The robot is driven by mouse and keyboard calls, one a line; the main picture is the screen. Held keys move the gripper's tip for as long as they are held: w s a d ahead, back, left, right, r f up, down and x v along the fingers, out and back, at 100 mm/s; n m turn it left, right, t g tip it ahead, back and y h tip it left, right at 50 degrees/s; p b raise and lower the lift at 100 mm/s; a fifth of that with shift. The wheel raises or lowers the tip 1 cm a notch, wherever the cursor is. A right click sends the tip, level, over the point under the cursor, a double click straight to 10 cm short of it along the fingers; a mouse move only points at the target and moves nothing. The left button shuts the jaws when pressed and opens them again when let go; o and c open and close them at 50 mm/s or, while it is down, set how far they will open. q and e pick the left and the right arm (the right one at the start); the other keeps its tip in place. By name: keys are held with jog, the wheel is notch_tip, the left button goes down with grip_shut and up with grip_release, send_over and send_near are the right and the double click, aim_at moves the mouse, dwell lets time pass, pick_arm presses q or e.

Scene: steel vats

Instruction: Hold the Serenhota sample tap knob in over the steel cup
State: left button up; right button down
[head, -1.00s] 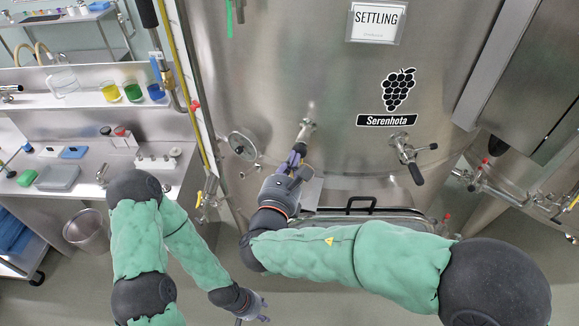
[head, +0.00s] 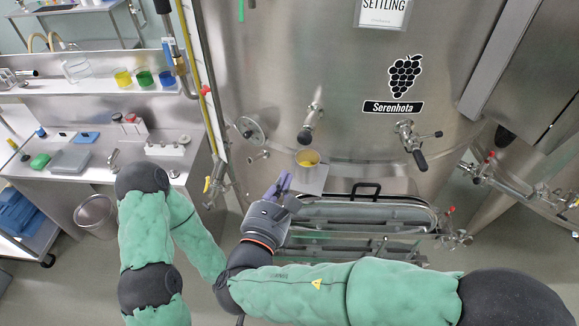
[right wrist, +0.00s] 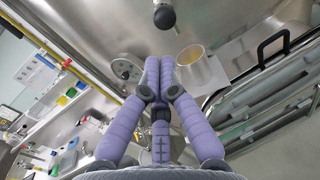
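The Serenhota sample tap (head: 314,113) sticks out of the tank wall, with a dark round knob (head: 305,136) at its end. The knob also shows at the top of the right wrist view (right wrist: 164,17). The steel cup (head: 308,163) stands upright below the knob on a small plate, with yellow liquid inside; it also shows in the right wrist view (right wrist: 193,60). My right gripper (head: 281,182) is below and left of the cup, apart from cup and knob. Its purple fingers (right wrist: 158,66) are together with nothing between them. My left gripper is hidden behind my right arm.
A valve with a dark handle (head: 411,143) is right of the tap. A round fitting (head: 250,130) is to its left. A steel hatch with a black handle (head: 366,191) lies below right. A bench with coloured beakers (head: 144,79) stands at left.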

jog(key=shift+v, duration=0.8)
jog(key=shift+s, duration=0.1)
jog(key=shift+f, duration=0.1)
